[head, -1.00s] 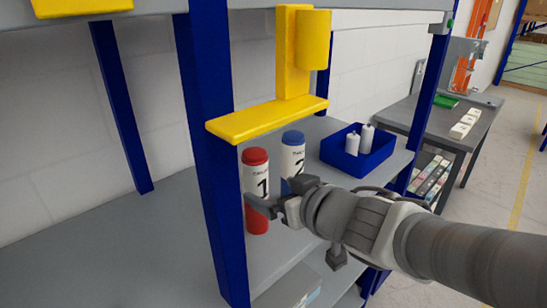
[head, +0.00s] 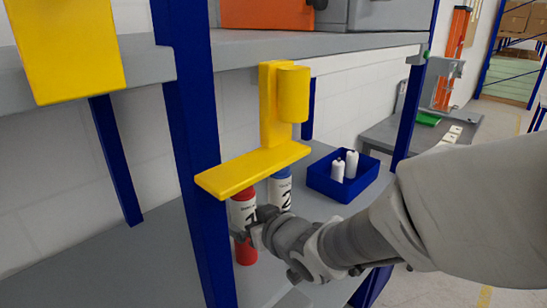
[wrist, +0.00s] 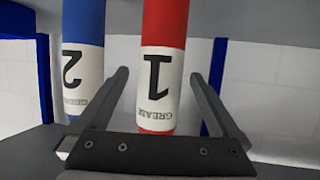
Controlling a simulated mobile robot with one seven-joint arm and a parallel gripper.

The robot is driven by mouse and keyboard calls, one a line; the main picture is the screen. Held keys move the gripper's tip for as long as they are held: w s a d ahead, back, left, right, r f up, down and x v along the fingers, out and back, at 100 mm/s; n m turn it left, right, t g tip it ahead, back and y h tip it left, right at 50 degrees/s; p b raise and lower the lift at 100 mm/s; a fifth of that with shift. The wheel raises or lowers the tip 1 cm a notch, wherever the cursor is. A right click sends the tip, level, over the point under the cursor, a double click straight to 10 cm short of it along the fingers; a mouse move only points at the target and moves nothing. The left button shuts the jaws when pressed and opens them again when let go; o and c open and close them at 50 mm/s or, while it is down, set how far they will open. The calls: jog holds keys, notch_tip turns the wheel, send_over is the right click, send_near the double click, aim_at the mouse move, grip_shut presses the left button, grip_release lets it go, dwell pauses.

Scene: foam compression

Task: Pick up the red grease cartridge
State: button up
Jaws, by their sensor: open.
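The red grease cartridge (head: 245,251) stands upright on the grey shelf in the head view, with a white label marked 1. Its middle is partly hidden by my gripper (head: 247,233). In the wrist view the red cartridge (wrist: 160,75) shows upside down between the two dark fingers of my gripper (wrist: 158,85). The fingers are open, with a gap visible on each side of it. A blue cartridge (head: 281,192) marked 2 stands close beside the red one. It also shows in the wrist view (wrist: 84,25), on the left, partly behind the left finger.
A yellow bracket (head: 252,172) hangs just above the cartridges, with a flat plate over them. A blue upright (head: 198,170) stands just left of the red cartridge. A blue bin (head: 343,187) with white bottles is at the right. The shelf left of the upright is clear.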

jog(key=b+x, duration=0.1)
jog(key=x, duration=0.3)
jog(key=shift+f+b, duration=0.25)
jog(key=shift+b, duration=0.1)
jog(key=shift+w+a+r, duration=0.1)
jog(key=shift+w+a, duration=0.05)
jog(key=shift+w, duration=0.05)
jog(key=shift+c, duration=0.3)
grip_shut()
